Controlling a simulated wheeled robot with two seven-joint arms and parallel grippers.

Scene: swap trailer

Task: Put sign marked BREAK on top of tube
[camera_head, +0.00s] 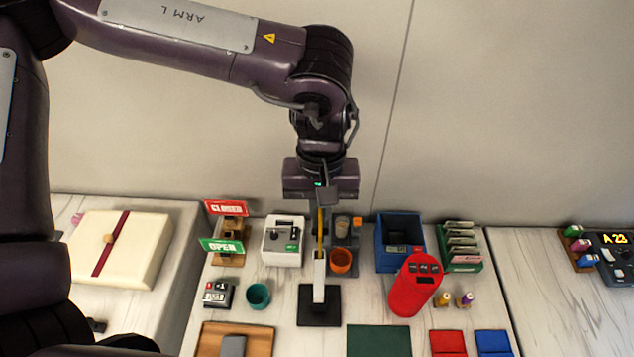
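My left gripper (320,200) points down at the middle of the table. It appears shut on a thin yellow sign (320,226), seen nearly edge-on, so no lettering can be read. Right below it, a pale upright tube (319,281) stands on a black square base (319,308). The sign's lower end lines up with the tube's top; I cannot tell whether they touch. A red CLOSED sign (226,208) and a green OPEN sign (221,246) stand in a wooden rack (236,243) at the left. My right gripper is not in view.
A white device (283,241) and an orange cup (340,262) stand close behind the tube. A large red cylinder (414,287) and a blue bin (400,243) are to the right. A teal cup (258,296) is left, and a green mat (378,341) lies in front.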

